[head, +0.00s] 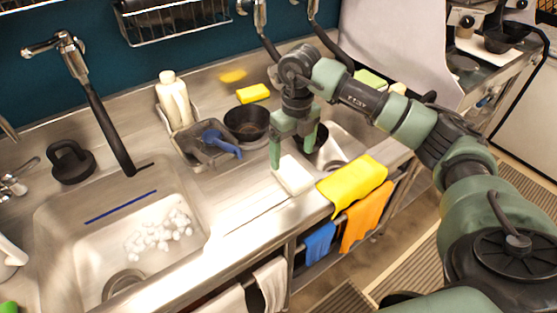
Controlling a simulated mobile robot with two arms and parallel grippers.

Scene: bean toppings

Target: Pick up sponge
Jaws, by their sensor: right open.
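My right gripper (293,157) points down over the counter, its two green fingers apart and empty. A pale, block-shaped thing (294,176), perhaps a sponge, lies on the counter just below and in front of the fingers. I cannot tell whether a fingertip touches it. A yellow sponge-like block (252,93) lies farther back on the counter, left of my right wrist. Yellow-green blocks (369,78) lie at the back right, partly behind my right arm. My left gripper is out of view.
A dark bowl (246,122) and a grey caddy (200,150) with a blue-handled brush stand left of the gripper. A white bottle (173,98) stands behind. A yellow cloth (352,184) hangs over the front edge. A sink (75,245) is at left.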

